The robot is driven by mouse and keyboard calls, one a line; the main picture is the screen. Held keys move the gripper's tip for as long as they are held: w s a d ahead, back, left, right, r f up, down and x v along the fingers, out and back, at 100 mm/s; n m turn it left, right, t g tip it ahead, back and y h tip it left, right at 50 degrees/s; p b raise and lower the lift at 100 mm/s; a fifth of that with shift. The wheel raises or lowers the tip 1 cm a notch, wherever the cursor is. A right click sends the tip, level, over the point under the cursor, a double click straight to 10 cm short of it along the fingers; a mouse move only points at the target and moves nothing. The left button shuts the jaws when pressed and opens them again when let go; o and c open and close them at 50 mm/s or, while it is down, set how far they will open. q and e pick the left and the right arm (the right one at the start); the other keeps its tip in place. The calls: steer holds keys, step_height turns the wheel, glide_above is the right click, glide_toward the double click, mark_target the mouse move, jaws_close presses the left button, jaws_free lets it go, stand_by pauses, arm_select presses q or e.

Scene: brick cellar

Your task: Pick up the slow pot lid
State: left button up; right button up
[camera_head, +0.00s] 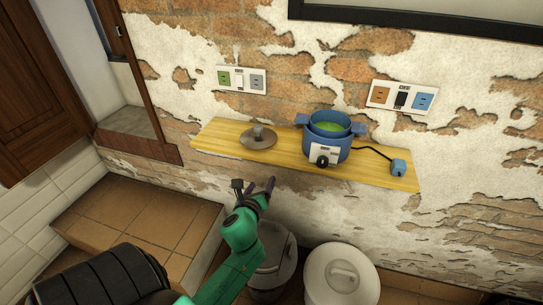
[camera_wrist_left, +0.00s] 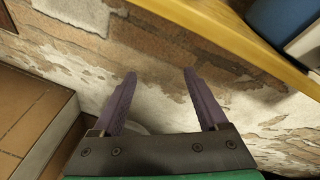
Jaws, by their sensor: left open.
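The pot lid (camera_head: 258,138) is a round grey-brown disc with a grey knob, lying flat on the left part of the yellow wooden shelf (camera_head: 220,133). The blue slow pot (camera_head: 339,148) stands on the shelf to its right, with something green inside. My left gripper (camera_head: 254,186) is open and empty, below and in front of the shelf and apart from the lid. In the left wrist view its two purple fingers (camera_wrist_left: 160,95) are spread before the wall, with the shelf edge (camera_wrist_left: 235,45) at upper right. The lid does not show there. My right gripper is not in view.
A blue plug (camera_head: 398,167) on a black cord lies at the shelf's right. Two wall sockets (camera_head: 242,80) (camera_head: 402,97) sit above. A grey bin (camera_head: 272,262) and a white lidded bin (camera_head: 341,279) stand below. The shelf's front edge lies between my left gripper and the lid.

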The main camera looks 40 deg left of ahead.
mark_target(257, 130)
arm_select(q)
step_height(257, 130, up, 13)
steer(key=s+a+m+t+y, duration=0.2)
steer(key=a+m+y, duration=0.1)
steer(key=m, duration=0.1)
steer(key=x, duration=0.9)
steer(key=d+x, duration=0.1)
steer(key=x, duration=0.4)
steer(key=shift+w+f, duration=0.1)
steer(key=shift+w, duration=0.15)
steer(key=shift+s, duration=0.1)
steer(key=c, duration=0.4)
jaws_close()
